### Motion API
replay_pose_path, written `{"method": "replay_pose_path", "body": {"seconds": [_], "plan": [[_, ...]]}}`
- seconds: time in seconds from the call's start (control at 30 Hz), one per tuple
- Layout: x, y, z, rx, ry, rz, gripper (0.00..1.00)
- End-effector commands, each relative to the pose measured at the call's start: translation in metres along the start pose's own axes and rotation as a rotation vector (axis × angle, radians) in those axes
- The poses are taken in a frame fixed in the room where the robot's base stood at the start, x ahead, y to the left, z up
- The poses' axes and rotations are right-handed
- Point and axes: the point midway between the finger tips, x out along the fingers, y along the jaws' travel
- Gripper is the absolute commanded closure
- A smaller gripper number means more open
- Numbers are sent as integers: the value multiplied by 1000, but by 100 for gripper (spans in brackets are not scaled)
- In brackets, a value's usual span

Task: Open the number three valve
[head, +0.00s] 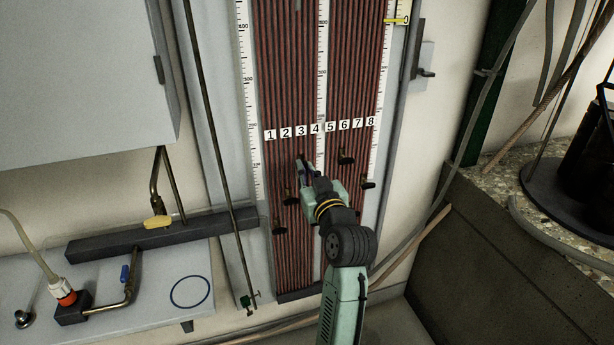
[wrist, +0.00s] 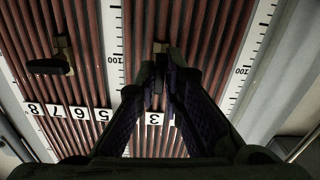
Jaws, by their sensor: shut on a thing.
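The number three valve is a small dark tap on the red-brown tube panel (head: 348,90), below the label 3 (head: 301,131). In the wrist view, which shows the panel upside down, the valve's brown body (wrist: 160,47) shows just past my fingertips, and the label 3 (wrist: 155,119) shows between the fingers. My gripper (head: 303,168) reaches up to the panel from below. In the wrist view my gripper (wrist: 161,82) is closed around the valve's handle. The fingers hide most of the handle, so its angle cannot be told.
Other dark valves stick out close by: two at lower left (head: 280,230) (head: 290,196) and two at right (head: 345,157) (head: 368,184). A grey bench with pipes (head: 125,235) stands at left. A concrete-walled tank (head: 500,240) is at right.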

Motion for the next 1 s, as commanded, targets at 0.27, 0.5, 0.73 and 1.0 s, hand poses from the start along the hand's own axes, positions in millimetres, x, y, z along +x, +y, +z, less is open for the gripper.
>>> {"method": "replay_pose_path", "body": {"seconds": [0.27, 0.5, 0.73, 1.0], "plan": [[0, 1, 0, -40, 0, 3, 100], [0, 1, 0, -41, 0, 4, 100], [0, 1, -1, -40, 1, 4, 86], [0, 1, 0, -38, 0, 2, 72]]}}
